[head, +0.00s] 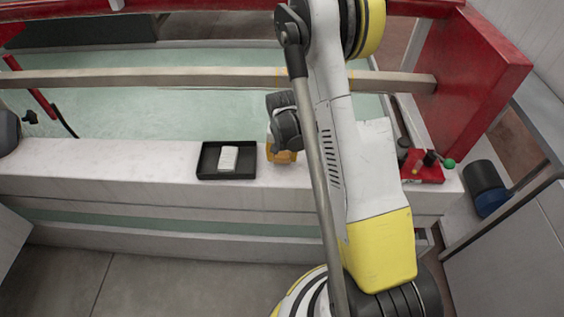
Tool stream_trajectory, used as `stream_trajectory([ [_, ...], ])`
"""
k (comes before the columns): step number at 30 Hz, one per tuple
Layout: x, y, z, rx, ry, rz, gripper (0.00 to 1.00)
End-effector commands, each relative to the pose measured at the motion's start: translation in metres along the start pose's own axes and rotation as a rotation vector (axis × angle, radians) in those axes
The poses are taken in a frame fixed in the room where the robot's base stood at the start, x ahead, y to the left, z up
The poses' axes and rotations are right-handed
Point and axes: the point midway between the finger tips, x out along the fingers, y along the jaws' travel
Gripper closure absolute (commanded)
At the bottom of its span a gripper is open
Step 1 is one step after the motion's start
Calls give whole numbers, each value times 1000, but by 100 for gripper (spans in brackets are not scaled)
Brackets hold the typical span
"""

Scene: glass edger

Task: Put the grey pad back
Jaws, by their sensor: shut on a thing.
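A pale grey-white pad (228,158) lies in a small black tray (206,161) on the white ledge. My gripper (284,142) is dark grey and points down just right of the tray, above the ledge. An orange-yellow block (281,156) shows directly under it, and my gripper appears shut on it. The fingertips are mostly hidden by the wrist, so the exact contact is not visible. I cannot tell whether the block touches the ledge. No other grey pad shows.
A red holder (424,167) with a green knob stands on the ledge at right, behind my arm. A long metal bar (180,78) crosses behind the ledge, over the pale green surface (150,112). The ledge left of the tray is clear.

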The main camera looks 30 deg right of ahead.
Motion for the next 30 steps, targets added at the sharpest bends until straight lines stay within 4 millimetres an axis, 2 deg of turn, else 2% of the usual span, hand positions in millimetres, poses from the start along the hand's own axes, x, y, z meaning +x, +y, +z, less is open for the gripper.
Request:
stream_trajectory([
  [1,14,0,1,0,0,0,70],
  [3,20,0,2,0,0,0,70],
  [14,21,0,2,0,0,0,70],
  [15,21,0,2,0,0,0,36],
  [16,21,0,2,0,0,0,27],
  [26,19,0,2,0,0,0,27],
  [30,2,0,2,0,0,0,27],
])
